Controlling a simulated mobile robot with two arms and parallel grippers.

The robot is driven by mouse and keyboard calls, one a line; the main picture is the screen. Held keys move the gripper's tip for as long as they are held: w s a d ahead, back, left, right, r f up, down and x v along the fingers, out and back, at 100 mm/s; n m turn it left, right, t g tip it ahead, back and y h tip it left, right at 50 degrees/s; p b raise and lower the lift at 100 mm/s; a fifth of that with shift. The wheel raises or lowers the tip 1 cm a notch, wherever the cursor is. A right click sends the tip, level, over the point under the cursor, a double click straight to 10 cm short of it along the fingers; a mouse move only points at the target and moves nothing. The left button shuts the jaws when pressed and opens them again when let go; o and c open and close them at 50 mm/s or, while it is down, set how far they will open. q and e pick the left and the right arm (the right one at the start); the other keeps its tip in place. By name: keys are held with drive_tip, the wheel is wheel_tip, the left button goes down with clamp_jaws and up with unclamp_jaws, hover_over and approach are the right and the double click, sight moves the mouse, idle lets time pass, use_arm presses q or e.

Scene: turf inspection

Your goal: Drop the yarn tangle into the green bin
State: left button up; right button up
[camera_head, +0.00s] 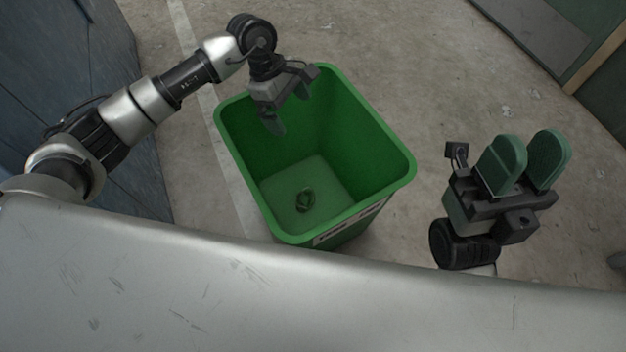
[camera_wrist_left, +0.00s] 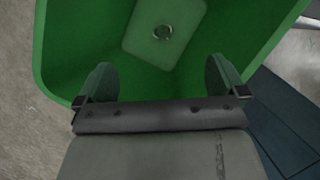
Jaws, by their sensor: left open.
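The green bin (camera_head: 400,176) stands on the floor in the middle of the head view, open at the top. A small dark green tangle, the yarn (camera_head: 305,199), lies on the bin's bottom. In the left wrist view the yarn tangle (camera_wrist_left: 162,32) shows on the pale floor of the bin (camera_wrist_left: 60,72). My left gripper (camera_head: 288,106) is over the bin's far left part, pointing down, open and empty. Its two fingers (camera_wrist_left: 162,80) are wide apart in the left wrist view. My right gripper (camera_head: 525,162) is right of the bin, its two green pads apart and nothing between them.
A dark blue-grey panelled surface (camera_head: 130,150) stands at the left. A green and grey structure with a wooden edge (camera_head: 598,52) is at the top right. The concrete floor (camera_head: 430,70) between it and the bin is clear.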

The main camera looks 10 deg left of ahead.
use_arm(q)
drive_tip(key=shift+p+v, duration=0.4)
drive_tip(key=shift+v, duration=1.55)
